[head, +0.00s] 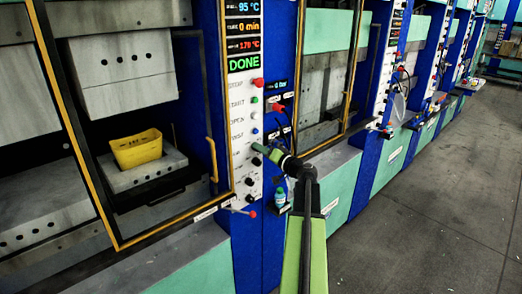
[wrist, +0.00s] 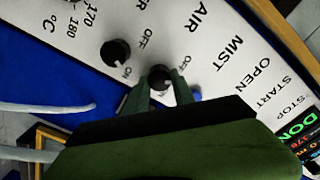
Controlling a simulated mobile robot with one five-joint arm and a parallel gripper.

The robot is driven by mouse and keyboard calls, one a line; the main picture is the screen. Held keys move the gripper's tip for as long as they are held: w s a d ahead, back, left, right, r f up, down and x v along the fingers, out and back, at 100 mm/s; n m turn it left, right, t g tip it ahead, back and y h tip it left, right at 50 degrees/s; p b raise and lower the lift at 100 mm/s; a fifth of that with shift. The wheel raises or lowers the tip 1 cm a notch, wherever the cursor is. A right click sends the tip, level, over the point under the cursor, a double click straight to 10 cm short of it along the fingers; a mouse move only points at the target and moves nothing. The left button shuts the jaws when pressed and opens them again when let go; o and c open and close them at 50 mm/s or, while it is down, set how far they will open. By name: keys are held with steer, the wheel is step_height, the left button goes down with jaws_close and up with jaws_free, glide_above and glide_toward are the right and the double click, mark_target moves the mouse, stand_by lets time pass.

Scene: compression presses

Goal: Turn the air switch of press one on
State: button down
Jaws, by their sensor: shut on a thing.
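The air switch (wrist: 159,73) is a round black knob on the white panel, in line with the AIR label in the wrist view. My gripper (wrist: 160,92) is shut on it, one finger on each side. An OFF label shows beside the knob; I cannot tell for sure which way the knob points. In the head view my gripper (head: 260,149) reaches the control panel (head: 238,108) of the nearest press and hides the knob there. The panel's display (head: 243,63) reads DONE.
A second black knob (wrist: 115,53) with OFF and ON labels sits close beside the held one. A blue button (wrist: 196,94) is on the other side. A yellow container (head: 137,148) stands inside the press. The floor (head: 430,190) at the right is clear.

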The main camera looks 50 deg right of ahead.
steer(key=shift+m, duration=0.3)
steer(key=m, duration=1.1)
steer(key=shift+f, duration=0.15)
steer(key=shift+m, duration=0.3)
stand_by(0.3)
steer(key=c, duration=1.1)
jaws_free()
steer(key=shift+o, duration=0.2)
steer(key=shift+s, duration=0.1)
